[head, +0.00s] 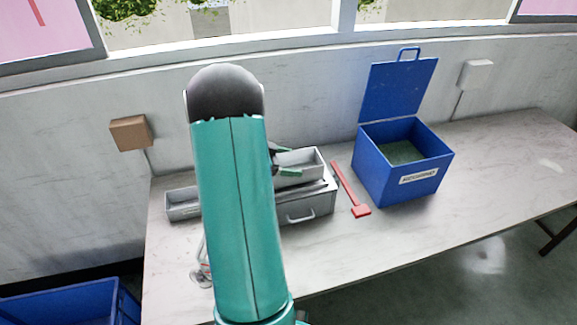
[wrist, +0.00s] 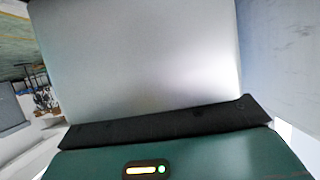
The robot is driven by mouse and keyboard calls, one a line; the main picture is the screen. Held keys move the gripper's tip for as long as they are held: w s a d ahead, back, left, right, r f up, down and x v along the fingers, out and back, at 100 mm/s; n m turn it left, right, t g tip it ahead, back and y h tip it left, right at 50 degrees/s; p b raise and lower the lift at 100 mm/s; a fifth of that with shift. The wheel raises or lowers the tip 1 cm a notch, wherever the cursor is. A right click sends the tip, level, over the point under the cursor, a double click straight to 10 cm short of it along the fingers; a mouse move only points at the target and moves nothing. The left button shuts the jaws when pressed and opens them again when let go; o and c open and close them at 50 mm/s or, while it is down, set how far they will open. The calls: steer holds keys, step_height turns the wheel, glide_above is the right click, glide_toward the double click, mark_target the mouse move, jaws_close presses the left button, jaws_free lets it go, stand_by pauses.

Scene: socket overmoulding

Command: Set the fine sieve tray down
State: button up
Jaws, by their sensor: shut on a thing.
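A light grey tray (head: 312,158), which I take to be the fine sieve tray, is just right of my arm in the head view. My gripper (head: 284,161) is shut on its left side; dark and green finger parts show there. The tray is over the grey housing (head: 318,203) with a handle on its front. I cannot tell whether it touches the housing or hangs just above it. In the wrist view a plain pale grey surface (wrist: 140,60), likely the tray, fills most of the picture beyond the dark finger edge. My arm hides much of the housing.
Another shallow grey tray (head: 183,204) lies left of my arm. A red long-handled tool (head: 346,187) lies right of the housing. A blue bin (head: 388,176) with its lid open stands further right. The worktop (head: 490,165) is clear at the right and front.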

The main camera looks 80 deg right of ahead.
steer(key=shift+f, duration=0.9)
steer(key=shift+f, duration=0.1)
steer(key=o, duration=2)
steer(key=v, duration=1.2)
steer(key=shift+s, duration=0.1)
